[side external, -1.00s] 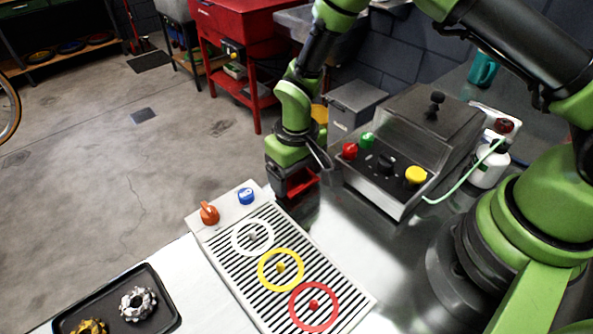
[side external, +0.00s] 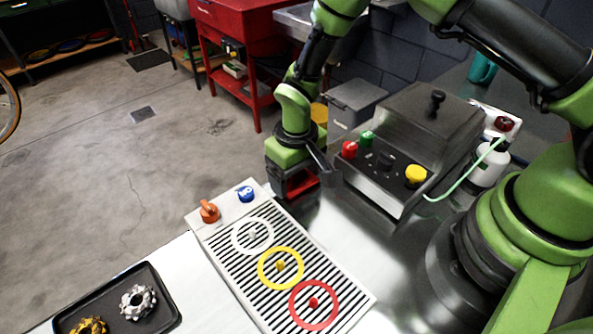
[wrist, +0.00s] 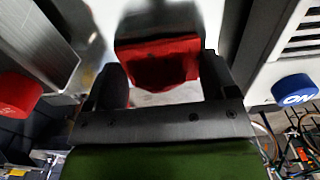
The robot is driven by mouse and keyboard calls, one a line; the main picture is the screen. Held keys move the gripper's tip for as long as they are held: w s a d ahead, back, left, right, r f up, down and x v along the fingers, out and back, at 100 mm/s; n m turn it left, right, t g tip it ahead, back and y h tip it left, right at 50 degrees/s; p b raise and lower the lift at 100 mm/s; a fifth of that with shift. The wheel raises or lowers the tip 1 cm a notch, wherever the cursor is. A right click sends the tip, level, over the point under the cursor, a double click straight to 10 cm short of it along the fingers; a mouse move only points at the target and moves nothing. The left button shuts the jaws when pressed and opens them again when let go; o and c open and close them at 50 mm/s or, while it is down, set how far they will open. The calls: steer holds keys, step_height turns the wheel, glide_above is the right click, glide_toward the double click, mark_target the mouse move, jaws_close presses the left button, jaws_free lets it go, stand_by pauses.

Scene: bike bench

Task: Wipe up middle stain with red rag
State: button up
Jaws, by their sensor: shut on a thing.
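My gripper (side external: 294,178) is low over the metal bench top, between the striped drain grate and the control box. It is shut on the red rag (side external: 302,186), which shows below the green wrist. In the wrist view the red rag (wrist: 160,62) hangs folded between the two black fingers of my gripper (wrist: 165,78). Whether the rag touches the bench is hard to tell. I cannot make out any stain clearly; my gripper and arm hide part of the bench surface.
The grate panel (side external: 222,255) has white, yellow and red rings, an orange knob (side external: 209,211) and a blue knob (side external: 246,194). The control box (side external: 408,150) stands close right of my gripper. A white bottle (side external: 488,165) with a green hose and a black tray (side external: 165,311) are further off.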

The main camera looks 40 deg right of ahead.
steer(key=shift+f, duration=0.25)
steer(key=shift+d, duration=0.75)
steer(key=shift+a, duration=0.1)
steer(key=shift+a, duration=1.35)
steer(key=shift+d, duration=0.15)
steer(key=shift+d, duration=1.3)
steer(key=shift+a, duration=0.15)
